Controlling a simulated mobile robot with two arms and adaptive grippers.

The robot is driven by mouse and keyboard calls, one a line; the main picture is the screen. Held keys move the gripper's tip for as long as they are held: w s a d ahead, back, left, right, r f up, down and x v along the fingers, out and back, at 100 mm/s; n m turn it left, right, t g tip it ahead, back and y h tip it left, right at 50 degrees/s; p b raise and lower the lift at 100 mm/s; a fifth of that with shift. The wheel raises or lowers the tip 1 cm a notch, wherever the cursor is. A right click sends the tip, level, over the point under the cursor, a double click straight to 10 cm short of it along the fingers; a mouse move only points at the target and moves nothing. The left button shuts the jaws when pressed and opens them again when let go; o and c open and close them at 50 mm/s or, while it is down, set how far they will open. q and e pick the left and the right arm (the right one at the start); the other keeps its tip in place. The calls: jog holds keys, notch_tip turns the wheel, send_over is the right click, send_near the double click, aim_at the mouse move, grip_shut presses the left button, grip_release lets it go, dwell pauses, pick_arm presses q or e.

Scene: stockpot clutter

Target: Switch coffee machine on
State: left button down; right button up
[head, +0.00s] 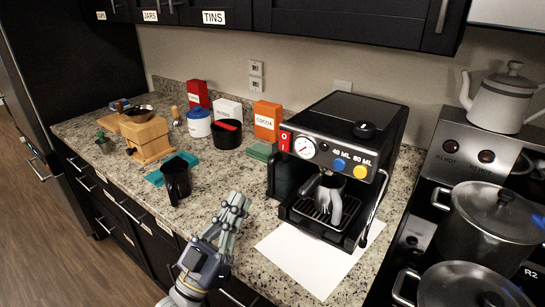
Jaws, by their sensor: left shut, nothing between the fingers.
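The black and silver coffee machine (345,135) stands on the speckled counter, right of centre. Its front panel has a red switch (283,141) at the left end, a round gauge (304,148), a blue button and a yellow button. A cup-like metal vessel (328,205) is on the machine's drip tray, under the spout. My left gripper (236,205) is shut and empty, in front of the machine and to its left, apart from it. The red switch is above and right of the fingertips. My right gripper does not show.
A black mug (177,180) stands left of my gripper, near a teal cloth (155,178). A white sheet (300,262) lies partly under the machine. Pots (490,220) and a kettle (503,98) are on the stove at right. A wooden grinder, canisters and boxes stand farther back.

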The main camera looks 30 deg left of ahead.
pick_arm(q)
jog(key=p, duration=0.3)
send_near(284, 136)
notch_tip(284, 136, up, 2)
jog(key=s, duration=0.3)
jog(key=shift+w+d+r+p, duration=0.15)
jog(key=shift+w+p, duration=0.1)
jog(key=shift+w, duration=0.85)
jog(key=shift+w+d+r+p, duration=0.1)
jog(key=shift+w+p, duration=0.15)
jog(key=shift+w, duration=0.8)
jog(key=shift+w+r+p, duration=0.15)
jog(key=shift+w+p, duration=0.1)
jog(key=shift+w, duration=0.85)
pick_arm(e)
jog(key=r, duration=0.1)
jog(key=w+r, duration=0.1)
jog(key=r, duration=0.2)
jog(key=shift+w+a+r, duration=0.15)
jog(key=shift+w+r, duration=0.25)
